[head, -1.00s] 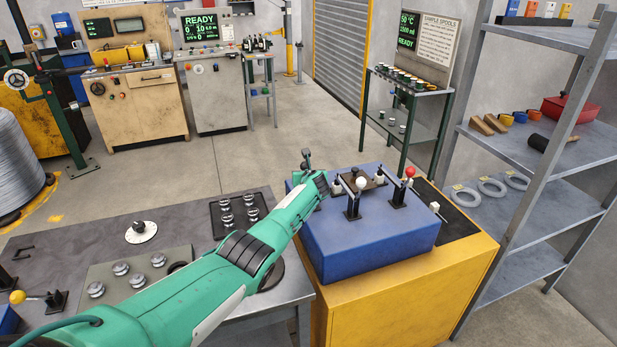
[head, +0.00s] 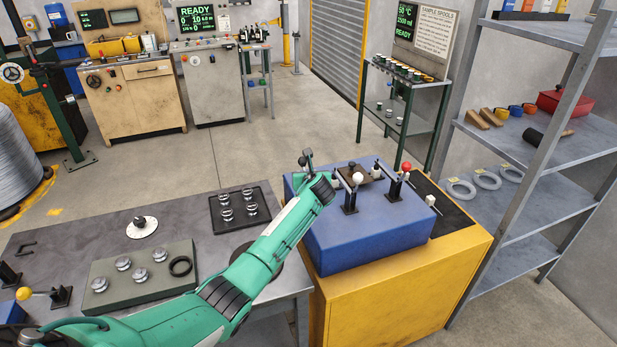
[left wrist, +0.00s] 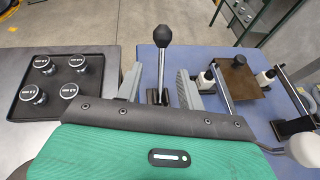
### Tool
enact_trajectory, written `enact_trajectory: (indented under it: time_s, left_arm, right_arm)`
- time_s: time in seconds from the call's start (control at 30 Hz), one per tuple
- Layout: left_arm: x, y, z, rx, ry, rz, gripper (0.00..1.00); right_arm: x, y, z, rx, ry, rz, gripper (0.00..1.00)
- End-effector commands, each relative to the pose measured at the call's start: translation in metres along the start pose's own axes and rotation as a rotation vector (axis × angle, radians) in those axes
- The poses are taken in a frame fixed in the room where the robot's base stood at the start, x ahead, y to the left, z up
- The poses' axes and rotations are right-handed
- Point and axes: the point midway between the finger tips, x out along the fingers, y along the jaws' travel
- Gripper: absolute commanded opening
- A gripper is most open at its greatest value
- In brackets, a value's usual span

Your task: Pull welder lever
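A lever with a black ball knob (left wrist: 163,36) and a metal shaft stands near the left edge of the blue box (head: 372,238). It is upright in the left wrist view. My left gripper (left wrist: 160,86) is open, with one grey finger on each side of the shaft and visible gaps. In the head view my left gripper (head: 312,180) is at the box's left back edge, and the wrist hides the lever's base. The blue box also bears a lever with a white knob (head: 358,179) and one with a red knob (head: 406,167). My right gripper is not in view.
The blue box sits on a yellow cabinet (head: 400,300). A brown block (left wrist: 238,78) between white posts is right of my gripper. A black tray (head: 240,209) with several metal pieces lies on the grey table to the left. A grey shelf (head: 575,150) stands at the right.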

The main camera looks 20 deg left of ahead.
Motion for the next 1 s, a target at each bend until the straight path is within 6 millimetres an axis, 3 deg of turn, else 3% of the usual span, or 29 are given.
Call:
enact_trajectory:
  time_s: [0.33,0.9,1.0]
  left_arm:
    - [-0.029,0.001,0.001,0.0,-0.002,0.0,0.39]
    - [-0.032,0.001,0.001,-0.001,-0.001,0.0,0.39]
    - [-0.035,0.002,-0.008,-0.031,0.01,-0.003,0.39]
  right_arm:
    - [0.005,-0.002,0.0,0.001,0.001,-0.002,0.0]
    - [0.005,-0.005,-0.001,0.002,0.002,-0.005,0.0]
    - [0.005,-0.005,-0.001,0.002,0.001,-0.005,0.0]
